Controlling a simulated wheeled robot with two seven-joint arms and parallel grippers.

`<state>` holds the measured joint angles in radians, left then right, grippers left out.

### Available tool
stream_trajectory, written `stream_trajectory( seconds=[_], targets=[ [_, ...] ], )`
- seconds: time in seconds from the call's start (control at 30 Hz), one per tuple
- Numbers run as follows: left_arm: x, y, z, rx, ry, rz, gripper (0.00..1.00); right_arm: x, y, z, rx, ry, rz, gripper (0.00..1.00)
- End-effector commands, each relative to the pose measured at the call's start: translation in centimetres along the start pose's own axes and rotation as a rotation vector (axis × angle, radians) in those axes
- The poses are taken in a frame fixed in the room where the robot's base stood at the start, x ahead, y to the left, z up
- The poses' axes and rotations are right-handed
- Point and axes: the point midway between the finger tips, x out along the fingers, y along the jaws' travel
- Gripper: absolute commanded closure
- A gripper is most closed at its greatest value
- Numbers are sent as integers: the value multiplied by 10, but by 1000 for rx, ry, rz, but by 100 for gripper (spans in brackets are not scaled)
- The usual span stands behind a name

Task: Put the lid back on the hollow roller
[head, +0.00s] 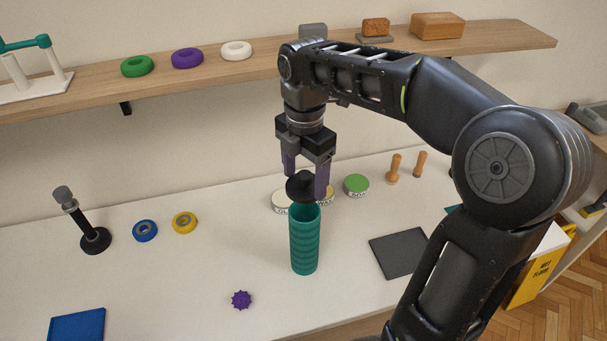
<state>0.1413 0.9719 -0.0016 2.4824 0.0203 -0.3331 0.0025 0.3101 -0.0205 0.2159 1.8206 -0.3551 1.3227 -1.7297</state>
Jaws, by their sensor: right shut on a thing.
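The hollow roller (305,242) is a teal ribbed cylinder standing upright on the white table, with its open top facing up. My right gripper (306,180) is above it, fingers pointing down, shut on a black round lid (302,187). The lid is just over the roller's top and hides part of the rim. It looks slightly tilted and I cannot tell whether it touches the roller. My left gripper is not in view.
Round tins, including a green-topped one (356,184), stand behind the roller. A dark grey mat (399,253) lies right, a purple spiky ball (241,299) front left. Blue (145,230) and yellow (184,222) rings and a black stand (95,240) are left. A shelf (190,85) runs behind.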

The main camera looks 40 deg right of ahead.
Motion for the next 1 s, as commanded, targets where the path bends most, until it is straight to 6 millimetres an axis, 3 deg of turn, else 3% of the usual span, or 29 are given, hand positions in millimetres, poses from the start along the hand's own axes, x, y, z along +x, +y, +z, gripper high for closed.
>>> stream_trajectory(
  seconds=[0.27, 0.8, 1.0],
  targets=[
    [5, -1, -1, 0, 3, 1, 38, 10, 0, 0, 1, 0, -1, 67],
    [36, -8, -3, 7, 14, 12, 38, 58, 0, 0, 0, 0, -1, 67],
    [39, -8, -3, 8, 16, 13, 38, 64, 0, 0, 0, 0, 0, 67]
  ],
)
